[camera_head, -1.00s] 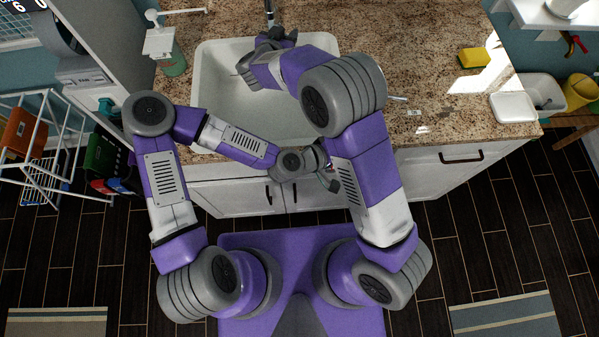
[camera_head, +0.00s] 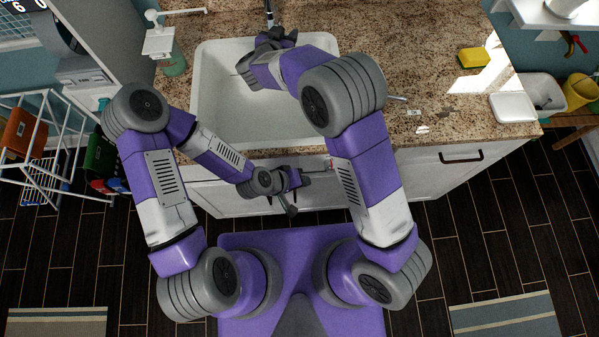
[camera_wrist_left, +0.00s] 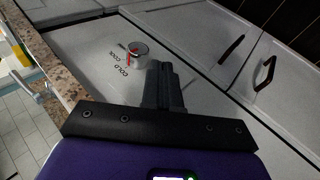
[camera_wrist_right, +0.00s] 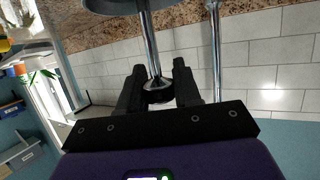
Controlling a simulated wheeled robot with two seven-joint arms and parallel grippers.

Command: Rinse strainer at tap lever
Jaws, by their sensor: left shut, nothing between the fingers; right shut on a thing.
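My right gripper (camera_wrist_right: 158,85) is shut on the knob end of a chrome stem, apparently the strainer (camera_wrist_right: 149,40). A grey disc at the stem's far end is cut off by the top edge. In the head view, my right gripper (camera_head: 270,40) is over the back of the sink, and the strainer is largely hidden. My left gripper (camera_wrist_left: 162,80) is shut and empty before the cabinet front. Close to its fingertips is a round metal control with a red mark (camera_wrist_left: 137,50), apparently the tap lever, beside the words COLD and COOL. I cannot tell whether they touch.
The white sink (camera_head: 215,110) is set in a granite counter (camera_head: 425,40). The tap's chrome pipe (camera_wrist_right: 216,50) stands beside the strainer stem. A soap bottle (camera_head: 172,62) is at the left; a yellow sponge (camera_head: 473,57) and white dish (camera_head: 513,107) are at the right.

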